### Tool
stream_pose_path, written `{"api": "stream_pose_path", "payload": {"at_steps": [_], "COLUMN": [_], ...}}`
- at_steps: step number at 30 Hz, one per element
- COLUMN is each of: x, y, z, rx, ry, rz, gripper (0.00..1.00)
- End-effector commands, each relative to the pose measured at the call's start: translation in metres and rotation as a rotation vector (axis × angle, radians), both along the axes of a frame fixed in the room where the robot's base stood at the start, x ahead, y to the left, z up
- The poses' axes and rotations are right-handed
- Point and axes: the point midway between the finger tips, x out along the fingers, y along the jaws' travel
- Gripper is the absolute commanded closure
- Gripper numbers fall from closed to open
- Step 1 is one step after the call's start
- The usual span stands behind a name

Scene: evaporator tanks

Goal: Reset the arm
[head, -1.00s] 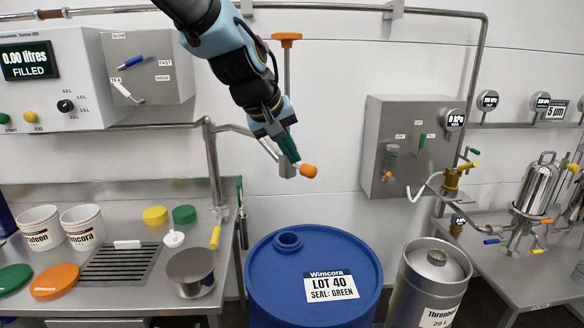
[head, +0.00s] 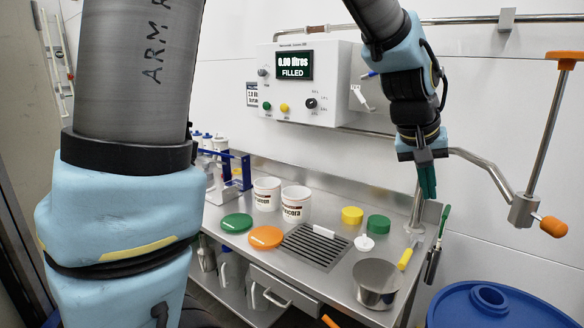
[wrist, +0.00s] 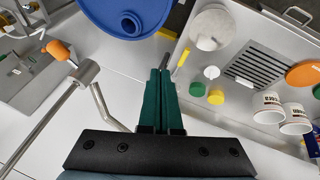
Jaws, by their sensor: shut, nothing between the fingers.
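My gripper (head: 427,181) hangs from my arm with its green fingers together, and nothing is between them. In the head view it is over the back right of the steel counter (head: 330,268), in front of the white wall and left of a bent steel pipe (head: 482,160) with an orange-tipped valve handle. In the wrist view the closed green fingers (wrist: 159,78) point toward the gap between the blue drum (wrist: 130,18) and the counter. My gripper appears clear of the pipe in both views.
The counter holds two white tubs (head: 297,203), green (head: 236,223) and orange (head: 265,237) lids, a drain grille (head: 315,250) and a steel pot (head: 377,283). A dispenser box (head: 310,83) hangs on the wall. The blue drum (head: 490,305) stands at lower right.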

Motion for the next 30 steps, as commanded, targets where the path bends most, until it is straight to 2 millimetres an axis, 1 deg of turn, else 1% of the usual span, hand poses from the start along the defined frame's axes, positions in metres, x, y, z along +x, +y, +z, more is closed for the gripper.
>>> {"api": "stream_pose_path", "payload": {"at_steps": [1,2,3,5,6,7,8,9,11,12,15,18,21,24,30], "x": [0.021,0.03,0.041,0.055,0.062,0.065,0.067,0.068,0.065,0.062,0.047,0.034,0.025,0.022,0.023], "y": [0.033,0.052,0.078,0.118,0.145,0.166,0.187,0.215,0.254,0.278,0.328,0.358,0.373,0.377,0.377], "z": [-0.011,-0.018,-0.026,-0.039,-0.048,-0.054,-0.06,-0.068,-0.08,-0.086,-0.101,-0.11,-0.114,-0.115,-0.115], "rx": [0.032,0.051,0.076,0.114,0.138,0.157,0.176,0.2,0.233,0.253,0.292,0.316,0.327,0.331,0.33], "ry": [-0.003,-0.002,-0.002,0.002,0.008,0.013,0.019,0.03,0.049,0.063,0.096,0.123,0.139,0.143,0.143], "rz": [0.049,0.073,0.103,0.151,0.183,0.206,0.229,0.263,0.306,0.334,0.391,0.427,0.447,0.45,0.449], "gripper": [1.0,1.0,1.0,1.0,1.0,1.0,1.0,1.0,1.0,1.0,1.0,1.0,1.0,1.0,1.0]}}
